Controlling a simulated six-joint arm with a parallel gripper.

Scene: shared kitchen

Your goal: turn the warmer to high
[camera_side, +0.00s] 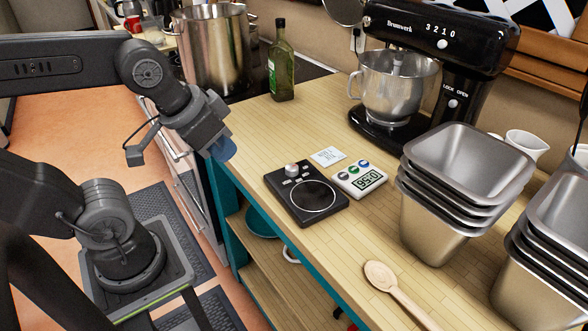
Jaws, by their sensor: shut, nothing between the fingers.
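The warmer (328,213) is a flat black unit with a ringed round plate, lying on the wooden counter near its front edge. Its silver knob (292,170) stands at the corner nearest my arm, with small pale marks around it. I cannot read the setting at this size. My gripper (222,149) is up and left of the warmer, near the counter's front edge and apart from the knob. It is shut with nothing held. Its bluish tip shows, but the fingers are small and hard to make out.
A white timer (344,183) and a small printed card (328,156) lie beside the warmer. A green bottle (282,75), a steel pot (213,50) and a black stand mixer (462,75) stand behind. Stacked metal pans (430,226) and a wooden spoon (381,276) are to the right.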

